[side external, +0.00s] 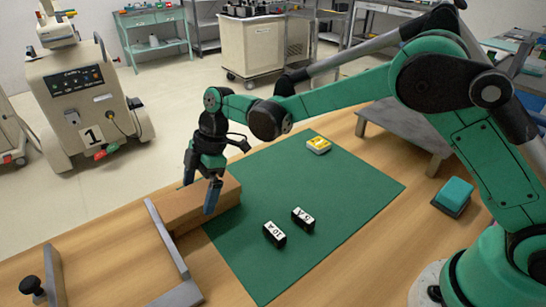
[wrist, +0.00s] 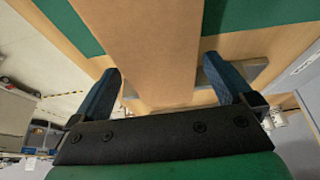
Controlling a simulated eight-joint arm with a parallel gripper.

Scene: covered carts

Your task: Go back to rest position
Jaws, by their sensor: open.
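My gripper (side external: 201,180) hangs pointing down at the left edge of the green mat, with its two blue fingers apart. A brown wooden block (side external: 222,188) lies by the mat's left edge, below and between the fingers. In the wrist view the fingers (wrist: 160,85) are spread, with the brown block (wrist: 150,50) showing between them. I cannot tell whether either finger touches it. The green mat (side external: 345,185) covers the middle of the wooden table.
Two black blocks with white labels (side external: 274,235) (side external: 303,218) and a yellow-and-white item (side external: 318,145) lie on the mat. A grey metal frame (side external: 168,243) stands left of the wooden block. A teal-topped box (side external: 455,193) sits at right. The mat's right part is clear.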

